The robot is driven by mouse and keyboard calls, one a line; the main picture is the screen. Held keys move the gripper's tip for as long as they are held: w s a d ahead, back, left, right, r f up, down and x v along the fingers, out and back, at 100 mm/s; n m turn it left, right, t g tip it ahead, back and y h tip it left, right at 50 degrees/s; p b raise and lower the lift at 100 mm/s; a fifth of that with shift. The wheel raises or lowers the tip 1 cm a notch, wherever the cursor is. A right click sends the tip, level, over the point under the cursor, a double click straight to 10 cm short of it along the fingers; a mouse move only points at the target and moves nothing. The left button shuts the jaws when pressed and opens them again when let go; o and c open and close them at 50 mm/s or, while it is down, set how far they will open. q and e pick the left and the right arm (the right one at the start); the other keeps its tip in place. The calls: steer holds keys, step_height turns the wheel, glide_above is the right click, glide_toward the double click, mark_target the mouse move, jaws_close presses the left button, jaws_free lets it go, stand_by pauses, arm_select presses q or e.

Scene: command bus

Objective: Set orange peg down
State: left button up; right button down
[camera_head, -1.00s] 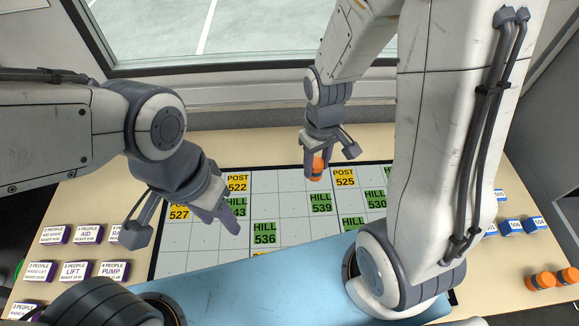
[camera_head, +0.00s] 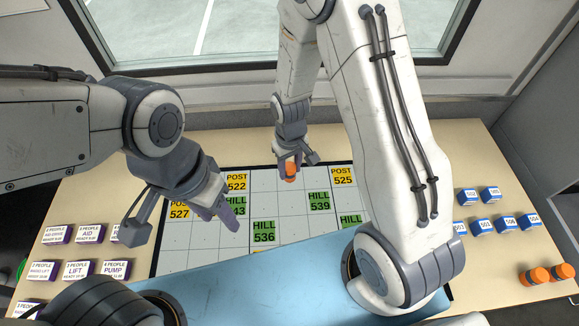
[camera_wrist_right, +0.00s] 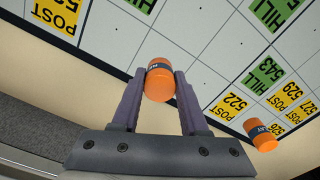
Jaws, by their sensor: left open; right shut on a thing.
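The orange peg (camera_head: 290,171) with a dark band is in my right gripper (camera_head: 289,164), over the far edge of the white grid board (camera_head: 207,240). In the right wrist view the peg (camera_wrist_right: 160,82) sits between both fingers of the right gripper (camera_wrist_right: 160,90). I cannot tell whether its lower end touches the board. My left gripper (camera_head: 222,215) is open and empty over the left part of the board, partly covering a green HILL card. Another orange peg (camera_wrist_right: 262,136) lies or stands by card 526 in the right wrist view.
Yellow POST cards (camera_head: 237,181) and green HILL cards (camera_head: 264,231) mark grid cells. Purple label blocks (camera_head: 78,270) are at the left. Blue blocks (camera_head: 481,225) and two orange pegs (camera_head: 534,275) are at the right. Empty cells surround the held peg.

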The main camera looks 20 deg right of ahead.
mark_target(290, 167)
steer(key=shift+f, duration=0.15)
steer(key=shift+c, duration=2.1)
jaws_free()
step_height(290, 167, up, 12)
steer(key=s+a+r+n, duration=0.2)
steer(key=s+a+r, duration=0.1)
steer(key=s, duration=0.6)
steer(key=s+a+r+n+y, duration=0.1)
steer(key=s+a+r, duration=0.3)
steer(key=s, duration=0.5)
steer(key=shift+s+a+r+n, duration=0.3)
steer(key=shift+s+r+n, duration=0.1)
steer(key=shift+r+n, duration=0.25)
